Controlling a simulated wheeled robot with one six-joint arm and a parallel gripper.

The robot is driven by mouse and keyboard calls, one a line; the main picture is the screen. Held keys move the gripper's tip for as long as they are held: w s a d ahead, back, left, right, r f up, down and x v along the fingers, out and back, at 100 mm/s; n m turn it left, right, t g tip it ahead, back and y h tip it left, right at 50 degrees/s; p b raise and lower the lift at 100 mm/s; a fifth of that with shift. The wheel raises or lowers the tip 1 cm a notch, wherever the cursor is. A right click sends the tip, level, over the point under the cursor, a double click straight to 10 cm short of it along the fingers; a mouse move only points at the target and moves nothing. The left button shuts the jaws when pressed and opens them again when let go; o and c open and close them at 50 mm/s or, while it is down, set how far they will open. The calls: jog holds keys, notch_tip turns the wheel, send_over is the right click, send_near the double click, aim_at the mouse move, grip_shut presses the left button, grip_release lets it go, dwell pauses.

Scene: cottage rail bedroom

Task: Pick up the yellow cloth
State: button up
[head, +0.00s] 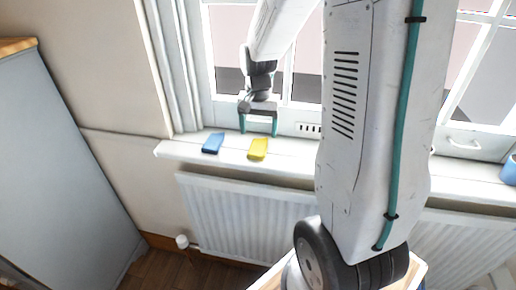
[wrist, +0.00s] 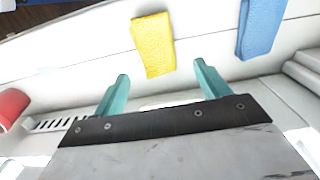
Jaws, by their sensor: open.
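A folded yellow cloth (head: 258,149) lies on the white window sill. It also shows in the wrist view (wrist: 153,45), just beyond my fingertips and between their lines. My gripper (head: 258,132) is open and empty, with its two teal fingers pointing down above the back of the sill, just behind the cloth. In the wrist view my gripper (wrist: 160,72) has its fingers spread apart, and the cloth appears clear of both.
A blue cloth (head: 213,143) lies left of the yellow one and also shows in the wrist view (wrist: 260,25). A blue cup (head: 509,171) stands at the sill's right end. A red object (wrist: 11,107) shows at the wrist view's left. The window (head: 300,60) is behind; a radiator (head: 245,215) is below.

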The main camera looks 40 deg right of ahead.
aim_at(259, 141)
jog(key=shift+s+a+f, duration=0.1)
jog(key=shift+s+f, duration=0.05)
jog(key=shift+f, duration=1.05)
jog(key=shift+s+f, duration=0.15)
jog(key=shift+f, duration=1)
jog(key=c, duration=1.1)
jog(key=shift+o, duration=0.2)
jog(key=shift+r, duration=0.1)
notch_tip(259, 141, up, 18)
